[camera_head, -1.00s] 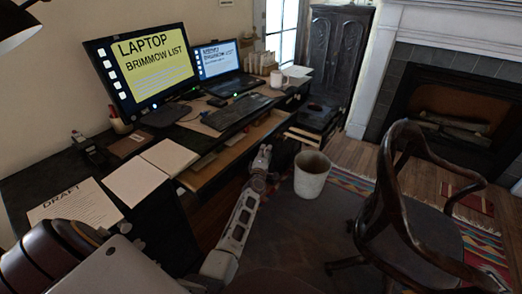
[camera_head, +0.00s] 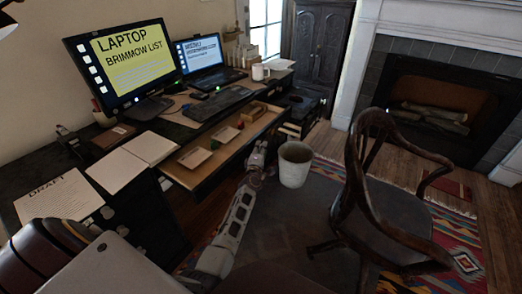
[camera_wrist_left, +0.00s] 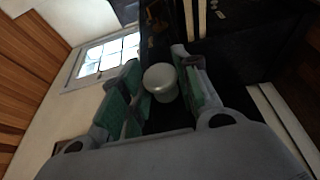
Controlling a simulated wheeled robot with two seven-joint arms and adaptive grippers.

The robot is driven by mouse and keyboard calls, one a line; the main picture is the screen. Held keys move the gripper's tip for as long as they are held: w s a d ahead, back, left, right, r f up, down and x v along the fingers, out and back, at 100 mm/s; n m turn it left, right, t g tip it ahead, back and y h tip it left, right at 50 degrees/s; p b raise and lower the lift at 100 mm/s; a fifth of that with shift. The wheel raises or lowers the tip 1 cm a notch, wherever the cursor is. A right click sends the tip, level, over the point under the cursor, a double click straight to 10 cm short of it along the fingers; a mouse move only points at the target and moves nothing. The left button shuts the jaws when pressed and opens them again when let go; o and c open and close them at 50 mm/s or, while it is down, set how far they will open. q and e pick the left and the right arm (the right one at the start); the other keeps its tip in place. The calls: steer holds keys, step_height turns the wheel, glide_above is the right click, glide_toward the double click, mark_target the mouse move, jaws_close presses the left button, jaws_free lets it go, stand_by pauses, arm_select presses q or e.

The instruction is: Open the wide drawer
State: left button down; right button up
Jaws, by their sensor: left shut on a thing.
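The wide drawer (camera_head: 207,178) under the desk top is pulled out, with its pale inside showing. A card, small coloured items and a small wooden tray lie in it. My left gripper (camera_head: 258,158) is at the drawer's front, toward its right end. In the left wrist view, the gripper (camera_wrist_left: 157,68) has its green-padded fingers on either side of a round pale knob (camera_wrist_left: 160,77) and is shut on it. My right gripper is not in view.
A grey bucket (camera_head: 294,164) stands right beside my left gripper. A wooden chair (camera_head: 375,205) stands on the right. The desk holds a monitor (camera_head: 122,66), a laptop (camera_head: 203,60), a keyboard (camera_head: 218,103) and papers. Dark floor lies between desk and chair.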

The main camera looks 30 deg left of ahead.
arm_select(q)
steer(key=c, duration=1.3)
jaws_free()
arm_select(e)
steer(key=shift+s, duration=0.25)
arm_select(q)
steer(key=shift+s, duration=0.15)
